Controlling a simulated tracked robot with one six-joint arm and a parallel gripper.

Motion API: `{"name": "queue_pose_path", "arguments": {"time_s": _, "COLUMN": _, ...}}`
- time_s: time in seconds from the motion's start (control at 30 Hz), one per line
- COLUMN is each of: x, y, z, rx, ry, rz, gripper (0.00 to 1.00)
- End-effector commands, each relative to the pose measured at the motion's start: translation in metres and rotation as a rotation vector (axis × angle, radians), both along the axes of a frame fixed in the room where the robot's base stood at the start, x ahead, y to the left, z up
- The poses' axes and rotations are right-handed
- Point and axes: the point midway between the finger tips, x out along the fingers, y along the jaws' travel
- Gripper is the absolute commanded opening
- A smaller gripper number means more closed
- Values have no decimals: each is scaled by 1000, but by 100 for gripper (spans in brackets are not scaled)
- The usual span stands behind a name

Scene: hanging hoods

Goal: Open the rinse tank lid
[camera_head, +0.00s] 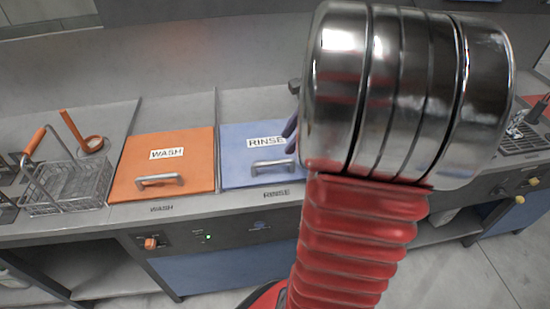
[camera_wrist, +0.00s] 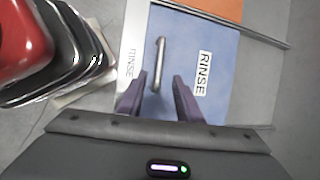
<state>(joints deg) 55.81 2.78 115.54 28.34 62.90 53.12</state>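The blue rinse lid (camera_head: 237,145) lies flat and closed in the counter, with a white RINSE label and a grey metal bar handle (camera_head: 273,167) near its front edge. My arm hides its right side in the head view. In the wrist view the lid (camera_wrist: 190,45) is seen from above, with its handle (camera_wrist: 159,65) just beyond the fingertips. My gripper (camera_wrist: 157,88) is open, its two dark purple fingers apart with nothing between them. The fingers point toward the handle, roughly in line with it. I cannot tell the exact height above the lid.
The orange wash lid (camera_head: 165,183) lies closed to the left of the rinse lid. A wire basket with an orange handle (camera_head: 68,188) and an orange-handled ladle (camera_head: 92,145) sit further left. A control panel (camera_head: 205,238) runs along the counter's front.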

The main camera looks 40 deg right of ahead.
Motion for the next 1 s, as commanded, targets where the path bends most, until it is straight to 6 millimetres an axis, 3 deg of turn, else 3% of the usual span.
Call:
{"name": "queue_pose_path", "arguments": {"time_s": 0.4, "x": 23, "y": 15, "z": -60, "rx": 3, "ry": 3, "rz": 2, "gripper": 33}}
{"name": "queue_pose_path", "arguments": {"time_s": 0.6, "x": 32, "y": 19, "z": -81, "rx": 2, "ry": 2, "rz": 1, "gripper": 33}}
{"name": "queue_pose_path", "arguments": {"time_s": 1.0, "x": 35, "y": 21, "z": -87, "rx": -1, "ry": 1, "rz": 0, "gripper": 33}}
